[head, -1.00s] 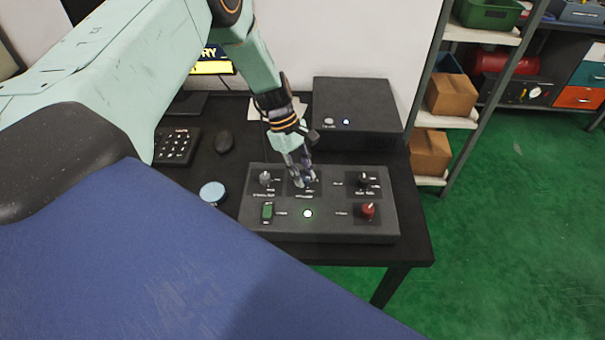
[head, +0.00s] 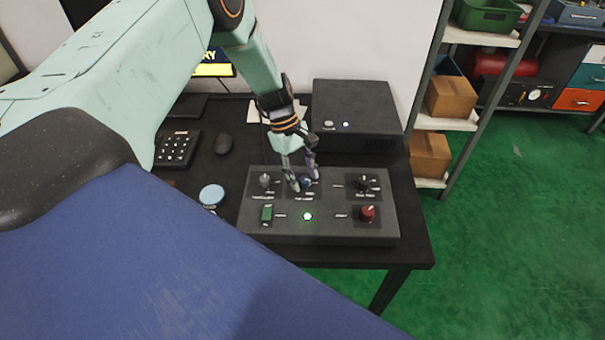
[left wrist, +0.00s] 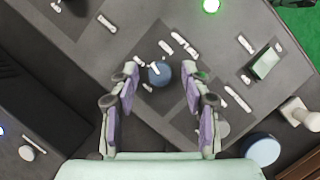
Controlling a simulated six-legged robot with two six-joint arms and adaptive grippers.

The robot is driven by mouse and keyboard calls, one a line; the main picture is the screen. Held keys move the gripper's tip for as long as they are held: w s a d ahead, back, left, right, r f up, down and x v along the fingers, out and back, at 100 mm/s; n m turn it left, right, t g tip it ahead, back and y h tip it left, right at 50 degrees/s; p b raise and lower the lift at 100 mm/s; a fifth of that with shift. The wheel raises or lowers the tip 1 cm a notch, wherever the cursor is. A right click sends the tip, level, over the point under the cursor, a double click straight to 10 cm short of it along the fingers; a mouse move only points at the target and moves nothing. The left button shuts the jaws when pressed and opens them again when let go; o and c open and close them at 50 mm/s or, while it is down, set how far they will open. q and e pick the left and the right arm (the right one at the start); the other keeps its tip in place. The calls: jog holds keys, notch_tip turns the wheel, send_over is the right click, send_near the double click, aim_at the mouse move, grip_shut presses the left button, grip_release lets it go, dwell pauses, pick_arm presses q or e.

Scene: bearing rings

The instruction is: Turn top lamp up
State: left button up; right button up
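A dark control panel (head: 330,229) lies on the black desk. A blue knob (head: 305,184) sits in its upper middle, with a label too small to read surely. My left gripper (head: 304,182) points down over this knob. In the left wrist view the blue knob (left wrist: 159,74) shows between the spread fingertips of my left gripper (left wrist: 158,72), with a gap on each side. The gripper is open and empty. My right gripper is not in view.
A black box (head: 357,112) stands behind. A round blue-topped object (head: 212,194) lies left.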

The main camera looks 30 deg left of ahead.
pick_arm(q)
jog(key=v, duration=1.2)
jog(key=shift+d, duration=0.1)
